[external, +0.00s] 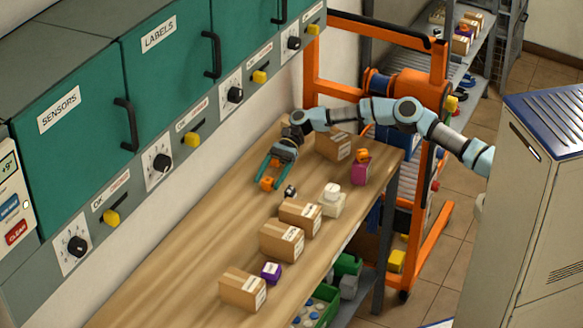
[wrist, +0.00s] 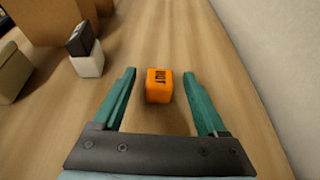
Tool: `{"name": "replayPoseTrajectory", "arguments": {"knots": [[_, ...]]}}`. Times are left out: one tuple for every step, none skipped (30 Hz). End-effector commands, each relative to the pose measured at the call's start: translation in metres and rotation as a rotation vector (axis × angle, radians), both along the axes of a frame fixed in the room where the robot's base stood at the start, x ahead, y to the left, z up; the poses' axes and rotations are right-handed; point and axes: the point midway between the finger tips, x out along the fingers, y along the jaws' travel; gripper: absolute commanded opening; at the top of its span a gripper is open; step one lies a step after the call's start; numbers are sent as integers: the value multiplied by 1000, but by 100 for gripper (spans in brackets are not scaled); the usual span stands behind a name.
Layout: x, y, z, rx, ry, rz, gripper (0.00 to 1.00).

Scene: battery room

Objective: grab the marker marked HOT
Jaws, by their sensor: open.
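The orange marker (wrist: 158,88) is a small block with dark lettering on top that seems to read HOT, though the print is small and turned. It stands on the wooden bench between the tips of my gripper (wrist: 159,76) in the wrist view, with a gap on each side. In the external view the orange marker (external: 267,184) shows at the fingertips of my gripper (external: 271,177), low over the bench. My gripper is open, pointing down at a slant, and holds nothing.
A white marker with a black top (wrist: 86,62) stands just left of the gripper in the wrist view. Cardboard boxes (external: 281,241), a purple block (external: 271,271) and a pink item (external: 360,173) stand along the bench (external: 205,240). A wall (wrist: 280,60) rises on the right in the wrist view.

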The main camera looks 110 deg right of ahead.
Motion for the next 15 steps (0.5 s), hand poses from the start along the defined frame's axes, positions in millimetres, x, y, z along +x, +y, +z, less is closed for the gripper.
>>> {"name": "replayPoseTrajectory", "arguments": {"knots": [[0,0,0,0,0,0,75],[0,0,0,0,0,0,72],[0,0,0,0,0,0,67],[0,0,0,0,0,0,64],[0,0,0,0,0,0,60],[0,0,0,0,0,0,56],[0,0,0,0,0,0,52],[0,0,0,0,0,0,49],[0,0,0,0,0,0,45],[0,0,0,0,0,0,41],[0,0,0,0,0,0,38],[0,0,0,0,0,0,33],[0,0,0,0,0,0,30],[0,0,0,0,0,0,27],[0,0,0,0,0,0,22]]}}
